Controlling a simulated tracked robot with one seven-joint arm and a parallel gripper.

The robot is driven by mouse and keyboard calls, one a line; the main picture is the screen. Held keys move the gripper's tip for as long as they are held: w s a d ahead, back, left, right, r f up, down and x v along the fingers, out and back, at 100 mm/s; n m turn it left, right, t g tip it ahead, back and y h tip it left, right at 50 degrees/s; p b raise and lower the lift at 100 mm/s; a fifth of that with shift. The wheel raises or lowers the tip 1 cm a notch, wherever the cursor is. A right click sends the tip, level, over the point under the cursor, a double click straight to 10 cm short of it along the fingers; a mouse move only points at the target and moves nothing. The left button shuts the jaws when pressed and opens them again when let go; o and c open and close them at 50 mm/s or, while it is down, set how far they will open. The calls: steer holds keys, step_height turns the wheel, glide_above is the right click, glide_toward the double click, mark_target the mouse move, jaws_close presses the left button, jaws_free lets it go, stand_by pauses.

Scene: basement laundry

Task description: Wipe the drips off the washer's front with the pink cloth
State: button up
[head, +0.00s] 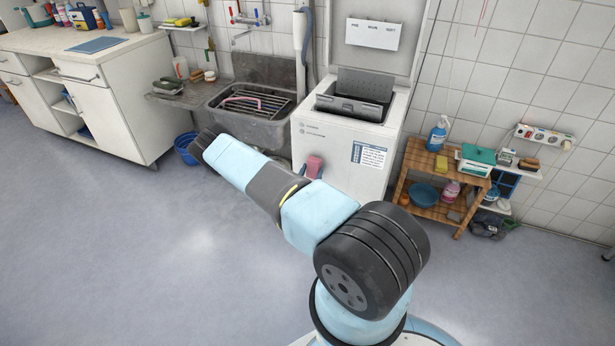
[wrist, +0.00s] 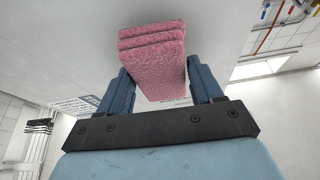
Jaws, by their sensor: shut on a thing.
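The washer (head: 345,145) is a white top-loader with its lid up, beside the sink. The pink cloth (head: 315,165) shows as a small folded block in front of the washer's front, left of a blue-and-white label. In the wrist view the pink cloth (wrist: 155,60) is a thick, layered pad. My gripper (wrist: 158,80) is shut on it, one dark blue finger on each side. The pale washer front (wrist: 60,50) lies beyond it; I cannot tell whether the cloth touches it. I see no drips clearly. My arm hides part of the washer's lower left in the head view.
A metal sink (head: 245,108) with a rack stands left of the washer, and a blue bucket (head: 186,150) is on the floor below. A wooden shelf (head: 434,185) with bottles and a basin stands to the right. The floor (head: 130,250) at the left is clear.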

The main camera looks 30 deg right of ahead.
mark_target(325, 166)
steer(key=shift+w+d, duration=0.35)
steer(key=shift+d, duration=0.15)
stand_by(0.4)
steer(key=shift+s+d, duration=0.55)
steer(key=shift+s, duration=0.25)
steer(key=shift+s+d, duration=0.55)
steer(key=shift+s, duration=0.25)
steer(key=shift+d, duration=0.15)
steer(key=shift+w, duration=0.15)
steer(key=shift+w+a+r, duration=0.1)
steer(key=shift+w+a, duration=0.5)
steer(key=shift+w, duration=0.3)
steer(key=shift+w+a+r, duration=0.1)
steer(key=shift+w+a, duration=0.5)
steer(key=shift+w, duration=0.3)
steer(key=shift+c, duration=0.5)
